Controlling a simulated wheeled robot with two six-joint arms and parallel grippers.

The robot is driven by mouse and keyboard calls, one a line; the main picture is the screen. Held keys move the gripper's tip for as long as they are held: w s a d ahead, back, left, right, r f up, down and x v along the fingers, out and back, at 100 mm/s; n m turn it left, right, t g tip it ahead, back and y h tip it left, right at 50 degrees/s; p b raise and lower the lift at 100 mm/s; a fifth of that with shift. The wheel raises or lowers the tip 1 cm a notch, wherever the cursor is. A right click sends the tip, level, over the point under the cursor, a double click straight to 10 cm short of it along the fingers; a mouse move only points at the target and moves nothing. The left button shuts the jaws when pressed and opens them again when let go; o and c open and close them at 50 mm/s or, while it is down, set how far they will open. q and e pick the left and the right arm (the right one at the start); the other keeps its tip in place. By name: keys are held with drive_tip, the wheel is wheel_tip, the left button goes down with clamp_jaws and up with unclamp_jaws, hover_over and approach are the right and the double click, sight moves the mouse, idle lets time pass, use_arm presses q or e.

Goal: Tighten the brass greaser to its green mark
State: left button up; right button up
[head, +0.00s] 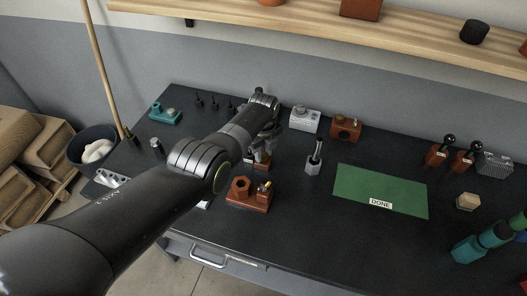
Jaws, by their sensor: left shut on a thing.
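My left arm reaches in from the lower left, and its gripper (264,153) is pointed down at a small red-brown block (262,165) towards the back of the dark bench. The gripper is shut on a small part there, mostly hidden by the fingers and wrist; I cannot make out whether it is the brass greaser. A larger red-brown fixture (249,200) stands in front, with a hexagonal piece and a small brass-coloured piece (265,186) on it. No green mark can be made out at this size. My right gripper is not in view.
A green mat (380,187) marked DONE lies to the right. A white box (304,119) and a brown box (346,129) stand behind. Teal pieces (468,249) are at far right.

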sight(263, 155)
use_arm(q)
drive_tip(key=shift+w+r, duration=0.1)
idle(0.3)
drive_tip(key=o, duration=1)
drive_tip(key=shift+c, duration=0.2)
wheel_tip(263, 155, up, 6)
drive_tip(key=p, duration=0.3)
drive_tip(key=shift+r, duration=0.2)
wheel_tip(263, 155, up, 11)
drive_tip(key=b, duration=0.1)
drive_tip(key=shift+f, duration=0.15)
